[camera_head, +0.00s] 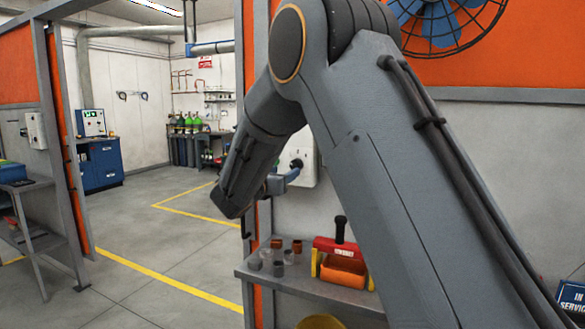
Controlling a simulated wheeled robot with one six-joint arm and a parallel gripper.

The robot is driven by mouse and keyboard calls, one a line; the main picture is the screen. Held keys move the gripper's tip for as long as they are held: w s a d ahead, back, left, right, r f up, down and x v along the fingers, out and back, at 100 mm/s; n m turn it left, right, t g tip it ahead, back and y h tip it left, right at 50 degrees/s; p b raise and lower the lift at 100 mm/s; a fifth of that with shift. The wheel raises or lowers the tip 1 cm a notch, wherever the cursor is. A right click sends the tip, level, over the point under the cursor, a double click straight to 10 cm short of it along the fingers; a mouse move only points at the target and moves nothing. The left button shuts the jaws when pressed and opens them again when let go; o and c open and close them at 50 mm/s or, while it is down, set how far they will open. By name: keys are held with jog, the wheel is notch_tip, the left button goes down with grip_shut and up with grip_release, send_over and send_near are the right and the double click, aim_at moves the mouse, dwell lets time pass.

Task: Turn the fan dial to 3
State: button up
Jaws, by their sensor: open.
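A white control box (304,148) is fixed to the wall in the middle of the view, partly hidden by my arm. A small dark round part, which looks like the dial (296,163), shows on its face; its setting is too small to read. The blue-bladed wall fan (440,18) is at the top right, cut off by the frame edge. My gripper (291,175) points right from my wrist, its end close in front of the box, just below the dark part. I cannot tell whether it touches the dial. Its fingers are small and partly hidden; it appears open and empty.
A grey shelf (262,279) below the box holds small cups (279,268) and an orange-red tool caddy (343,268). A yellow round thing (321,322) is below. A post (251,120) stands left of the box. The floor (150,235) at left is open.

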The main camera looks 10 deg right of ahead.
aim_at(293, 167)
jog(key=p+x, duration=0.2)
jog(key=x, duration=0.5)
jog(key=shift+w+d+p, duration=0.15)
jog(key=shift+w+p, duration=0.05)
jog(key=shift+p, duration=0.2)
jog(key=shift+c, duration=0.3)
jog(key=c, duration=1)
